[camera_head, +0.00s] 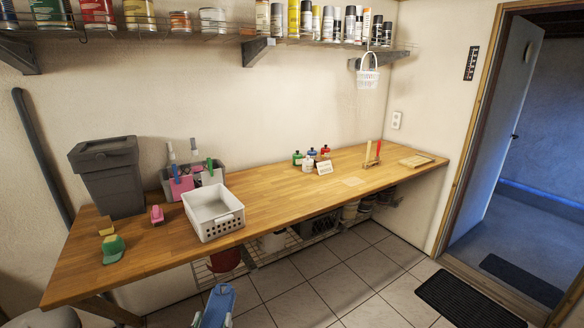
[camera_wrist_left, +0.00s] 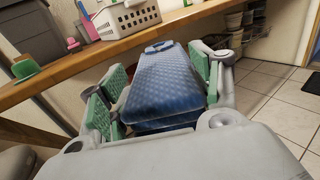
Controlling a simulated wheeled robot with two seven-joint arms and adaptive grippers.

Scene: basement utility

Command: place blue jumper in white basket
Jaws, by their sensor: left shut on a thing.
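The blue jumper (camera_head: 219,299) is a folded, textured blue bundle low in front of the bench. In the left wrist view the jumper (camera_wrist_left: 166,82) lies between the green-padded fingers of my left gripper (camera_wrist_left: 165,88). My left gripper (camera_head: 214,314) shows at the bottom of the head view and is shut on the jumper, below the bench top and in front of its edge. The white basket (camera_head: 219,226) stands upright on the bench near the front edge, its visible inside empty. The basket also shows in the left wrist view (camera_wrist_left: 128,20), beyond the jumper. My right gripper is not in view.
The wooden bench (camera_head: 270,200) has clear room right of the basket. A grey bin (camera_head: 110,180), a grey caddy (camera_head: 163,182), a pink brush (camera_head: 157,215) and a green item (camera_head: 112,250) are to the left. Small bottles (camera_head: 308,163) stand farther back. A wire shelf is underneath.

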